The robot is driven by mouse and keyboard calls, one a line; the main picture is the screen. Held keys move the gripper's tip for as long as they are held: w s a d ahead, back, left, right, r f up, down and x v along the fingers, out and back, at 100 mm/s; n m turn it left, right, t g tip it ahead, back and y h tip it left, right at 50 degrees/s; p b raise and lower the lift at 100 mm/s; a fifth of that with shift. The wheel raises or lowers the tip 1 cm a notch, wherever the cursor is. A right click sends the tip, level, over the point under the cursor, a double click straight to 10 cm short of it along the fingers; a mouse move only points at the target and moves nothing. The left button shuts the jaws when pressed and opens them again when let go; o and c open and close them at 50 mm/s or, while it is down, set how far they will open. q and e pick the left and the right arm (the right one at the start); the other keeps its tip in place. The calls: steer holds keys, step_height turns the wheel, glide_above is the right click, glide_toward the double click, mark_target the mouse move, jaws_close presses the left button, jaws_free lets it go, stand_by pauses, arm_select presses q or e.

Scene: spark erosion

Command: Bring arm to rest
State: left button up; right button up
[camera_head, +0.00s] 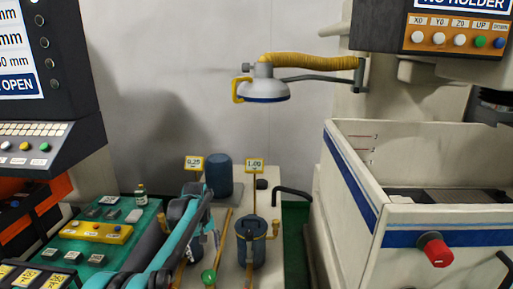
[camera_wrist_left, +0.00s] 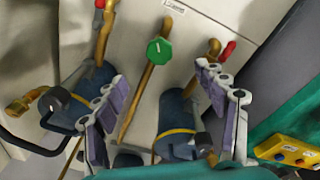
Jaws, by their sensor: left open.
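My left arm (camera_head: 172,246) comes in from the bottom left in the head view, teal and dark grey, and bends near the green mat. Its gripper (camera_head: 198,243) is small and partly hidden there, beside the blue canister. In the left wrist view the two grey-violet fingers of my left gripper (camera_wrist_left: 164,95) stand wide apart, with nothing held between them. Behind them are two blue canisters and a green knob (camera_wrist_left: 160,50). My right gripper is in neither view.
A blue canister (camera_head: 259,242) with brass pipes stands on a pale unit right of the arm. A green mat (camera_head: 72,245) with small parts and a yellow button box (camera_head: 95,231) lies left. A white tank (camera_head: 350,195) stands right. A yellow-hosed lamp (camera_head: 265,90) hangs above.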

arm_select(q)
steer(key=s+d+r+m+t, duration=0.15)
steer(key=s+r, duration=0.25)
steer(key=s, duration=0.4)
steer(key=s+r+m+t, duration=0.2)
steer(key=s+r, duration=0.3)
steer(key=s, duration=0.2)
steer(key=s+f+m+t, duration=0.1)
steer(key=s+f, duration=0.2)
steer(key=s, duration=0.6)
steer(key=s+f+m+t, duration=0.2)
steer(key=s+f, duration=0.1)
steer(key=s, duration=0.5)
steer(key=shift+s+d, duration=0.35)
steer(key=shift+d, duration=0.1)
